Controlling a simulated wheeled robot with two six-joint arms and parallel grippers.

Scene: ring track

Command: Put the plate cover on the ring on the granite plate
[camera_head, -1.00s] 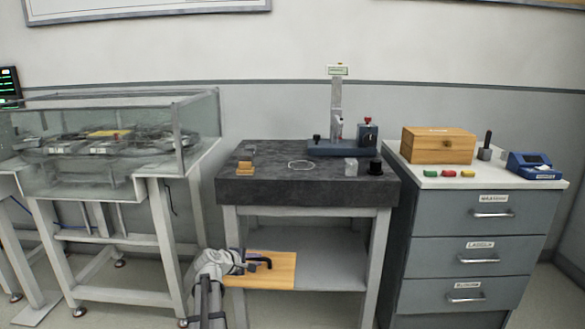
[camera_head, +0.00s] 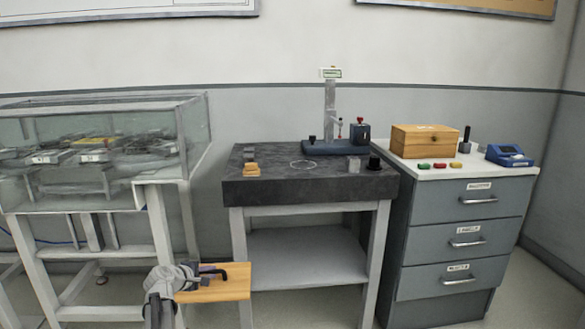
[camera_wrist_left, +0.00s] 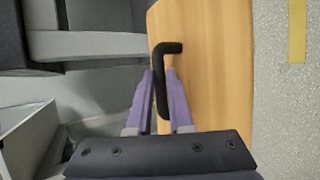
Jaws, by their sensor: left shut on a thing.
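The plate cover is a light wooden board (camera_head: 228,289) with a black bar handle. My left gripper (camera_head: 213,273) is shut on that black handle and holds the cover level, low in front of the granite table's left leg. In the left wrist view the purple fingers (camera_wrist_left: 162,98) grip the handle, and the board (camera_wrist_left: 215,85) lies beyond them. The granite plate (camera_head: 275,190) is the dark slab on the white-legged stand. The thin pale ring (camera_head: 303,164) lies on its middle, with nothing on it. My right gripper is not in view.
On the granite stand small wooden blocks (camera_head: 251,168), a blue-based gauge stand (camera_head: 337,146), a clear block (camera_head: 354,165) and a black cylinder (camera_head: 374,162). A glass-cased bench (camera_head: 165,165) stands left, a grey drawer cabinet (camera_head: 455,245) right. Granite around the ring is clear.

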